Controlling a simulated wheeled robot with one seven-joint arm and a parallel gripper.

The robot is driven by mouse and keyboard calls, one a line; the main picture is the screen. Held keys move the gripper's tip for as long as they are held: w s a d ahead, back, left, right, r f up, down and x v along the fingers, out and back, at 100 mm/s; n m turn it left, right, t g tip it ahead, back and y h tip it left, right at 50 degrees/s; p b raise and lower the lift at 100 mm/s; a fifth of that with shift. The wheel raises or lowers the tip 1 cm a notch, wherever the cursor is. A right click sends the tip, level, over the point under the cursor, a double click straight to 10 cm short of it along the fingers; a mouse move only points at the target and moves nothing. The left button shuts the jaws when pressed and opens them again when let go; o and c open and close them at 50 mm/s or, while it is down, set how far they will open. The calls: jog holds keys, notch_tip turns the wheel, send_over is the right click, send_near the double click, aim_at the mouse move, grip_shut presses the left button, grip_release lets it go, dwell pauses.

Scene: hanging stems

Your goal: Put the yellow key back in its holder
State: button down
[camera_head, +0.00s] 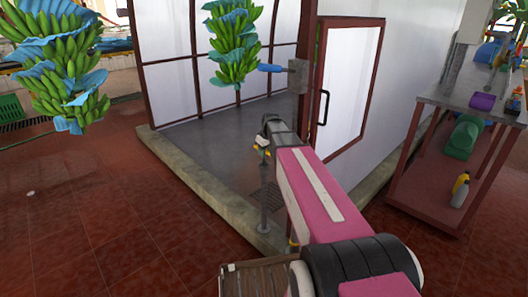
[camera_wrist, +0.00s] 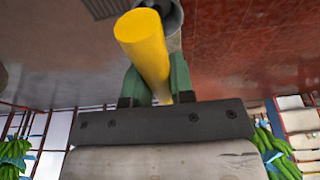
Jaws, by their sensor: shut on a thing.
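The yellow key (camera_wrist: 146,48) shows as a thick yellow rod in the wrist view. It also shows as a small yellow patch beside my gripper (camera_head: 264,146) in the head view. My gripper's green fingers (camera_wrist: 157,84) are shut on it. A grey, round, cup-like piece (camera_wrist: 172,16) is just beyond the key in the wrist view, and may be the holder. I cannot tell whether the key touches it. In the head view a thin grey post (camera_head: 263,205) stands below my gripper, its top hidden.
A blue-handled tool (camera_head: 270,68) sticks out from a grey block (camera_head: 297,76) on the door frame. Banana bunches (camera_head: 66,70) hang at the left and behind (camera_head: 235,45). A metal shelf (camera_head: 440,175) stands at the right. A slatted crate (camera_head: 255,280) is low in front.

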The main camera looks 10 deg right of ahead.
jog(key=c, duration=0.5)
grip_release()
jog(key=shift+r, duration=0.1)
jog(key=shift+r, duration=4.15)
jog(key=shift+s, duration=0.1)
